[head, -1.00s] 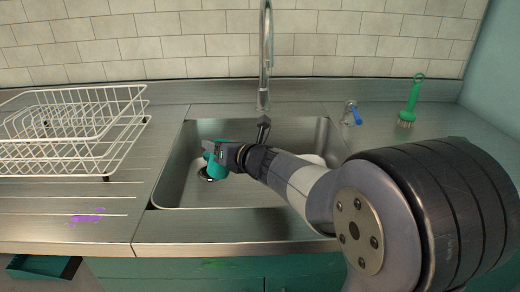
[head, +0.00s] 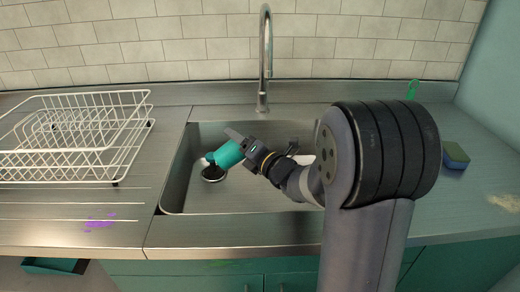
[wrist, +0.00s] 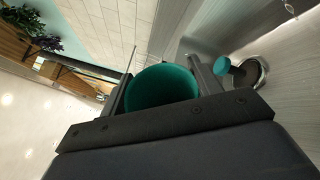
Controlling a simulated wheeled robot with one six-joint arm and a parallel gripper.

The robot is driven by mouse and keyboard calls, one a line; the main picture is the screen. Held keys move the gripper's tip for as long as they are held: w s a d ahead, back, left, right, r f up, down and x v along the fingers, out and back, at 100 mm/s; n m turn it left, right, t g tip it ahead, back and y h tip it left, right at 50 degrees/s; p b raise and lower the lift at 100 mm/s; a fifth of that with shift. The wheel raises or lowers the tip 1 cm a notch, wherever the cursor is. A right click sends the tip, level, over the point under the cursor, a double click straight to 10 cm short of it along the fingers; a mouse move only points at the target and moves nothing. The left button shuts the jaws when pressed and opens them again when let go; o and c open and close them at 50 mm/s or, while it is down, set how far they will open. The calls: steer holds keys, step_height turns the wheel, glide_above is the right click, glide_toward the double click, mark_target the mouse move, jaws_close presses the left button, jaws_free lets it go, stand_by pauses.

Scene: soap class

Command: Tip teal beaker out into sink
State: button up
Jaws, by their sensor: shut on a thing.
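The teal beaker (head: 230,154) is over the left part of the steel sink (head: 285,203). It is steeply tilted, with its lower end down to the left near the drain (head: 213,173). My gripper (head: 240,147) is shut on it. In the wrist view the beaker (wrist: 160,87) sits between the two fingers, showing a round, dark teal face. No liquid can be made out. In the wrist view a small teal round thing (wrist: 222,66) shows beside the drain (wrist: 248,73); I cannot tell what it is.
The faucet (head: 264,60) stands behind the sink. A white wire dish rack (head: 75,140) is on the left counter, near a purple patch (head: 98,224). A sponge (head: 455,155) lies at right. My arm hides the sink's right side.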

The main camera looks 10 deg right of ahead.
steer(key=shift+d+r+m+t+p, duration=0.15)
steer(key=shift+r+m+t+p, duration=0.15)
steer(key=shift+r+m+p, duration=0.45)
steer(key=shift+d+r+m+t+p, duration=0.15)
steer(key=shift+r+m+t+p, duration=0.25)
steer(key=shift+p, duration=0.6)
steer(key=shift+d+m+p, duration=0.25)
steer(key=shift+m+p, duration=0.2)
steer(key=shift+p, duration=0.15)
steer(key=shift+w+d+r+m+t+p, duration=0.15)
steer(key=shift+d+m+t+p, duration=0.15)
steer(key=shift+d+m+p, duration=0.5)
steer(key=shift+a, duration=0.1)
steer(key=shift+r+m+b, duration=0.4)
steer(key=shift+m+b, duration=0.1)
steer(key=shift+w+a+r+t, duration=0.1)
steer(key=shift+t, duration=0.2)
steer(key=shift+w+a+r+m+b, duration=0.1)
steer(key=shift+a+r+m+b, duration=0.1)
steer(key=shift+m+b, duration=0.2)
steer(key=shift+w, duration=0.1)
